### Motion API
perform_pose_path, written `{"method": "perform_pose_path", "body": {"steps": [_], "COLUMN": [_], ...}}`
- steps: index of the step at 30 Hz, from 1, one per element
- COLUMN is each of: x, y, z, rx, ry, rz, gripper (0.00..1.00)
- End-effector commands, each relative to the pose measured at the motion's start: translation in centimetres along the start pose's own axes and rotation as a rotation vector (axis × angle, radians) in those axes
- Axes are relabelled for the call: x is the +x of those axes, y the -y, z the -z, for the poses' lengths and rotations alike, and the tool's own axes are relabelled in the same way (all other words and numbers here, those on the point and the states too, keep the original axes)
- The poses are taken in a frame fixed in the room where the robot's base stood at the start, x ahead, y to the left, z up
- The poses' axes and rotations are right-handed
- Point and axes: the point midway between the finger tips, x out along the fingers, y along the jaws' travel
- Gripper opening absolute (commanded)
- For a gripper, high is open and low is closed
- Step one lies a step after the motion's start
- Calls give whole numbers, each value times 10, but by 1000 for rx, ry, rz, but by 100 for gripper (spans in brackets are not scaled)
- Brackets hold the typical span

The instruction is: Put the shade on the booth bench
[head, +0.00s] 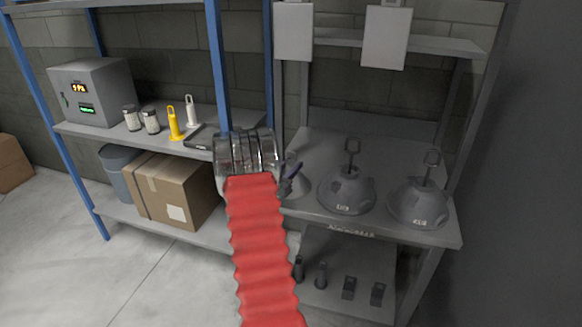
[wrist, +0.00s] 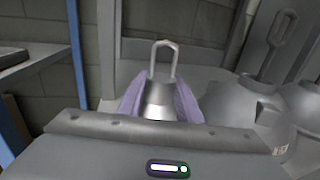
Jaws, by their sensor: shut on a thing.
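My gripper (wrist: 160,110) is shut on a grey metal shade (wrist: 161,98), its two purple fingers on either side of the shade's body. The shade's loop handle stands upright above the fingers in the wrist view, and its lower part is hidden. In the head view, my gripper (head: 290,175) is over the left part of the grey booth bench (head: 395,150), with the held shade mostly hidden. I cannot tell whether the shade touches the bench. Two similar domed shades with loop handles stand on the bench to the right, a nearer one (head: 346,191) and a far-right one (head: 418,204).
A blue-posted shelf (head: 222,75) at left holds a metal box (head: 92,92), jars and yellow and white items, with a cardboard box (head: 172,187) below. White panels (head: 387,37) hang above the bench. Small dark items stand on the bench's lower shelf. The bench's rear is clear.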

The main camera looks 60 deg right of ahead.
Motion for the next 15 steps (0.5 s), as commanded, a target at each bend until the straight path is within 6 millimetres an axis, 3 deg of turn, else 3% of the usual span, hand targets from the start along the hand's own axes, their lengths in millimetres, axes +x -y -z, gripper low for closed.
{"method": "perform_pose_path", "body": {"steps": [4, 5, 12, 15], "x": [0, 0, 0, 0], "y": [0, 0, 0, 0], "z": [2, 2, 2, 2], "rx": [0, 0, 0, 0], "ry": [0, -1, 0, -1], "rz": [0, 0, 0, 0], "gripper": [0, 32, 49, 50]}}
